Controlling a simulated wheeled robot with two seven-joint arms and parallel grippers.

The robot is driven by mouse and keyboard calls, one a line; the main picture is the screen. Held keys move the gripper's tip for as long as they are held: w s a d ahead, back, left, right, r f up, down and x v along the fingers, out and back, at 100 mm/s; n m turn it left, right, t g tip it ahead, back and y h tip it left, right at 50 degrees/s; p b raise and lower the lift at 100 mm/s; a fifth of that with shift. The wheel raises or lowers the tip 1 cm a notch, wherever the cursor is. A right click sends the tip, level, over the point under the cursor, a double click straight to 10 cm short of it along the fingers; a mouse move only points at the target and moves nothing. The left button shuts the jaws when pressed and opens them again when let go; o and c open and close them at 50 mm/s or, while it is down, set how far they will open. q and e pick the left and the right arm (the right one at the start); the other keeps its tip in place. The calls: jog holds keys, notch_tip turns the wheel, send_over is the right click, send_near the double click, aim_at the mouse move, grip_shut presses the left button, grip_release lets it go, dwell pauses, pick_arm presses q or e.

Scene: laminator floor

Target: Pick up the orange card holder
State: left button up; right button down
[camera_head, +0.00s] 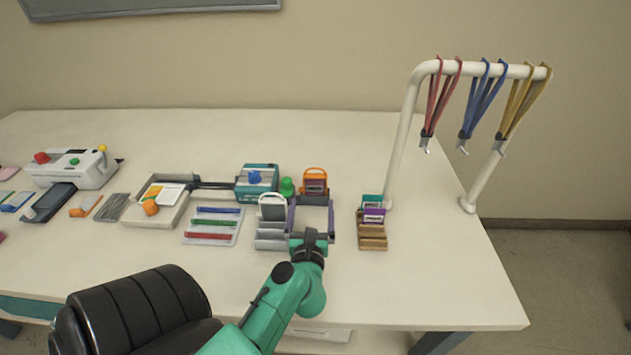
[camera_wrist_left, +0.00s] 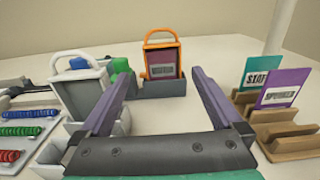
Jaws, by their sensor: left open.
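The orange card holder (camera_head: 315,180) stands upright near the middle of the table, just beyond my left gripper (camera_head: 312,206). In the left wrist view the orange card holder (camera_wrist_left: 162,58) has a loop handle on top and a purple card in it, and it sits in a dark grey stand (camera_wrist_left: 162,88). My left gripper (camera_wrist_left: 158,92) is open and empty, its two purple fingers spread either side of the holder's line, short of it. My right gripper is not in view.
A white card holder (camera_wrist_left: 82,95) stands close left of my left gripper. A wooden rack (camera_head: 372,240) with teal and purple cards is on the right. A green knob (camera_head: 287,187) and teal machine (camera_head: 257,183) sit left of the orange holder. A lanyard stand (camera_head: 400,135) rises at right.

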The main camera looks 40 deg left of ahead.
aim_at(315, 179)
pick_arm(q)
jog(key=w+a, duration=0.1)
jog(key=w+a+r+p, duration=0.1)
jog(key=w, duration=0.1)
jog(key=shift+w+a+r, duration=0.1)
jog(key=shift+w+a, duration=0.05)
jog(key=shift+a, duration=0.05)
jog(key=p+x, duration=0.1)
jog(key=x, duration=0.7)
jog(key=shift+w+a+f+p, duration=0.1)
jog(key=shift+w+f+p, duration=0.15)
jog(key=shift+w+p, duration=0.15)
jog(key=shift+w+a+f, duration=0.2)
jog(key=shift+s+d+r, duration=0.1)
jog(key=c, duration=1.2)
jog(key=shift+o, duration=0.2)
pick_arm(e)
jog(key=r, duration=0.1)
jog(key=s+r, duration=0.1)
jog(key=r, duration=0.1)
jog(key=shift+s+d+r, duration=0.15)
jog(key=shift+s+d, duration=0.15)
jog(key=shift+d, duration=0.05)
